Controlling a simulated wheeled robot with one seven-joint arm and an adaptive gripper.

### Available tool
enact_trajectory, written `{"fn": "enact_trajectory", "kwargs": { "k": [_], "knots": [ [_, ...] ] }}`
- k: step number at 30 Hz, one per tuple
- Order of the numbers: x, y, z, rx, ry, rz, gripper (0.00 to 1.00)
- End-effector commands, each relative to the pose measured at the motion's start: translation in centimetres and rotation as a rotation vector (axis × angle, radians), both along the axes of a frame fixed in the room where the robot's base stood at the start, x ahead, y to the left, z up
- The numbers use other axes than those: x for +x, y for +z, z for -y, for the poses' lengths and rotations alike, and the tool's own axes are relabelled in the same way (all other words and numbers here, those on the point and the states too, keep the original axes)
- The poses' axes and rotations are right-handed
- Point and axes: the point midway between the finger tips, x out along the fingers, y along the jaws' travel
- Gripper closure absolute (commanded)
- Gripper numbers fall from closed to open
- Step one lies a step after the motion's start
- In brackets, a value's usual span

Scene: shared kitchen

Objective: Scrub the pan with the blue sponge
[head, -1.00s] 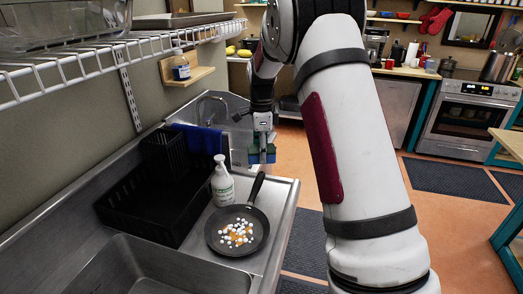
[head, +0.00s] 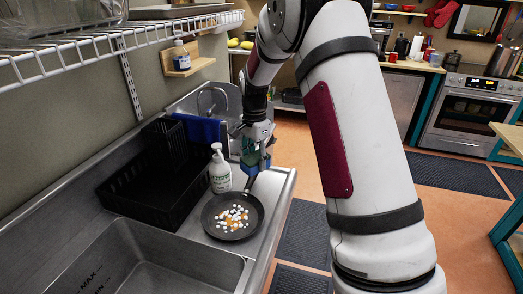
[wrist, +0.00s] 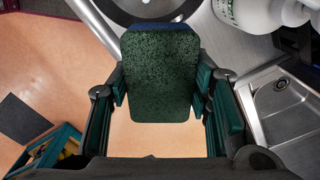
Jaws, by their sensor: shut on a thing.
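My gripper (head: 258,148) is shut on the blue sponge (head: 254,164), just above and behind the pan's handle. In the wrist view the sponge (wrist: 160,72) shows its dark green scouring face, with a blue edge at the far end, between the two fingers (wrist: 162,90). The black pan (head: 213,222) lies on the steel counter with white and orange bits in it. Its handle points away, towards the gripper, and its end is partly hidden behind the sponge. A part of the pan (wrist: 150,8) shows at the top of the wrist view.
A white soap bottle (head: 220,172) stands just left of the pan's handle. A black dish rack (head: 150,195) is further left, and the sink basin (head: 140,265) is in front. A wire shelf (head: 120,40) hangs above. The counter's right edge is close to the pan.

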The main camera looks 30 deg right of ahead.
Motion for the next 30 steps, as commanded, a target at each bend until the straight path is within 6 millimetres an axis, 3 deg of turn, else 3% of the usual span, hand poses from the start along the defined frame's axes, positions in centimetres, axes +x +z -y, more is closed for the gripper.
{"fn": "enact_trajectory", "kwargs": {
  "k": [9,15,25,30],
  "knots": [
    [-1.7,-3.9,-5.2,0.002,0.662,-0.001,0.66],
    [-2.5,-5.8,-7.7,0.002,0.991,-0.001,0.66],
    [-3.5,-8.0,-10.6,0.003,1.379,0.0,0.66],
    [-3.5,-8.1,-10.6,0.004,1.375,-0.007,0.66]
  ]
}}
